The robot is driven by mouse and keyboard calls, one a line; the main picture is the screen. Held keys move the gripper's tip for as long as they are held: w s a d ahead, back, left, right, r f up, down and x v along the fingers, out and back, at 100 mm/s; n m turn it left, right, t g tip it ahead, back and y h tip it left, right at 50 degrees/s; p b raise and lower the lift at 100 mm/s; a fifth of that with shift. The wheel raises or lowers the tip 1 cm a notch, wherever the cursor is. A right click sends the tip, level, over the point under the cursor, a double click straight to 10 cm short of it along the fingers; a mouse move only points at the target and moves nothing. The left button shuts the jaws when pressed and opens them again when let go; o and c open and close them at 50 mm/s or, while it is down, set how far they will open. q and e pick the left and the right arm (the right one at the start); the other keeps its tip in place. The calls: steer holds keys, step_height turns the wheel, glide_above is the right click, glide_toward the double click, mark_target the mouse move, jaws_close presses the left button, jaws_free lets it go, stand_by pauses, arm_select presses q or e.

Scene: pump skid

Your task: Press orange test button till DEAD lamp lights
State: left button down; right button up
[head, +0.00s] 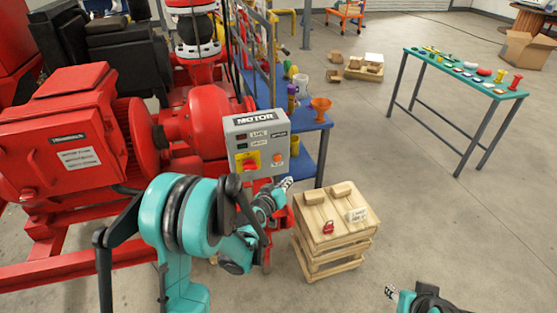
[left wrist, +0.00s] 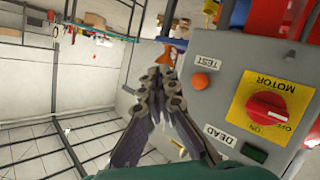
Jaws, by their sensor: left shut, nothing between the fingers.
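The orange test button (head: 278,157) is on the lower right of the grey MOTOR box (head: 285,146). It also shows in the left wrist view (left wrist: 200,81), beside the TEST label. The DEAD lamp (left wrist: 254,153) looks dark green and unlit in the left wrist view; it is small in the head view (head: 242,146). My left gripper (head: 287,183) is shut and empty, just below the box in the head view. In the left wrist view its fingertips (left wrist: 162,76) are left of the button, apart from it. My right gripper (head: 390,291) is partly in view at the bottom edge.
A red knob on a yellow plate (left wrist: 268,107) is close to the button on the box face. A wooden crate stack (head: 336,222) with a red padlock and tags stands right of the box. A blue cart (head: 308,141) is behind.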

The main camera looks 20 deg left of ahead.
arm_select(q)
steer(key=shift+w, duration=0.1)
steer(key=p, duration=0.1)
glide_toward(284, 159)
steer(key=w+d+f, duration=0.1)
steer(key=w+d, duration=0.1)
steer(key=shift+w+a+f, duration=0.1)
steer(key=shift+w+a, duration=0.15)
steer(key=shift+w, duration=0.15)
steer(key=shift+w+a, duration=0.1)
stand_by(1.2)
steer(key=shift+w+a, duration=0.15)
steer(key=shift+w, duration=0.1)
steer(key=shift+w+a, duration=0.25)
steer(key=shift+w, duration=0.15)
stand_by(0.6)
steer(key=shift+s, duration=0.1)
steer(key=shift+s+d+b, duration=0.4)
steer(key=shift+s+d, duration=0.1)
steer(key=shift+s, duration=0.15)
steer(key=shift+s+d, duration=0.1)
